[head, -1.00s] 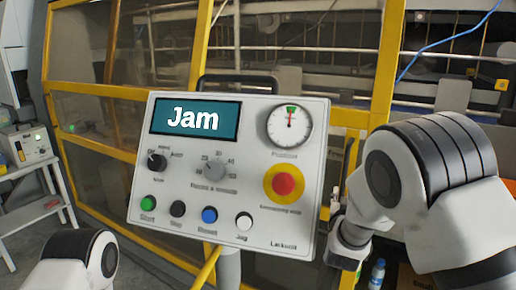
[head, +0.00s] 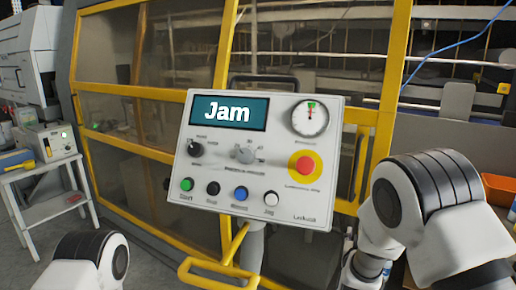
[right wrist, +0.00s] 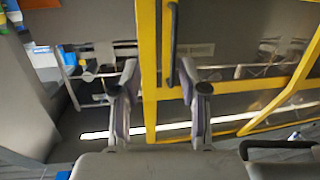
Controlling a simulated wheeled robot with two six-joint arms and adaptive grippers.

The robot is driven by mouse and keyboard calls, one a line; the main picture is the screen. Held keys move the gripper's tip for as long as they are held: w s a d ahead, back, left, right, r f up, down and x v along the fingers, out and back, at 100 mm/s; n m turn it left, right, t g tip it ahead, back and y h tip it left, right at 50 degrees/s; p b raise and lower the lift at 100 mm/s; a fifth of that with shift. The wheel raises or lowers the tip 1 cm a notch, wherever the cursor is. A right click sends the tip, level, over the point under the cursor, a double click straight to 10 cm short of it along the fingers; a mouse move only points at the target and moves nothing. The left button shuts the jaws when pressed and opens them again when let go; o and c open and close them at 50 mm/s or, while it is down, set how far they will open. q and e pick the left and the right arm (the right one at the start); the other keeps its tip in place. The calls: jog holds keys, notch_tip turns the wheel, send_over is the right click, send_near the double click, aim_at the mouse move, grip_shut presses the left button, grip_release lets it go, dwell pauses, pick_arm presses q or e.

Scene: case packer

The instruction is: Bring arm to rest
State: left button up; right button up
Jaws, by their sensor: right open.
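My right arm (head: 435,215) comes in at the right of the head view, bent downward beside the control panel, with a gap between them. Its gripper (right wrist: 162,88) shows in the right wrist view with two fingers spread apart and nothing between them. Beyond the fingers is a yellow frame post (right wrist: 148,60) with a dark handle. My left arm (head: 85,265) shows only as a rounded link at the bottom left of the head view; its gripper is out of the picture.
The control panel (head: 257,178) reads "Jam" and stands on a post before the yellow-framed guard doors (head: 110,150). A yellow bar (head: 215,272) sticks out below it. A side table (head: 42,168) stands left, an orange bin (head: 497,190) right.

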jog(key=s+d+f+n+g+y, duration=0.1)
jog(key=s+f+g, duration=0.3)
jog(key=s+f, duration=0.8)
jog(key=s+d+f+n+g+y, duration=0.15)
jog(key=s+f+g, duration=0.25)
jog(key=s+f, duration=0.8)
jog(key=s+a+f+g+y, duration=0.2)
jog(key=s+f+g, duration=0.1)
jog(key=s, duration=0.7)
jog(key=s+a+f+n+g+y, duration=0.1)
jog(key=s+a+f+g, duration=0.1)
jog(key=s, duration=0.8)
jog(key=shift+a+f+g+y, duration=0.35)
jog(key=shift+f+g, duration=0.2)
jog(key=shift+g, duration=0.35)
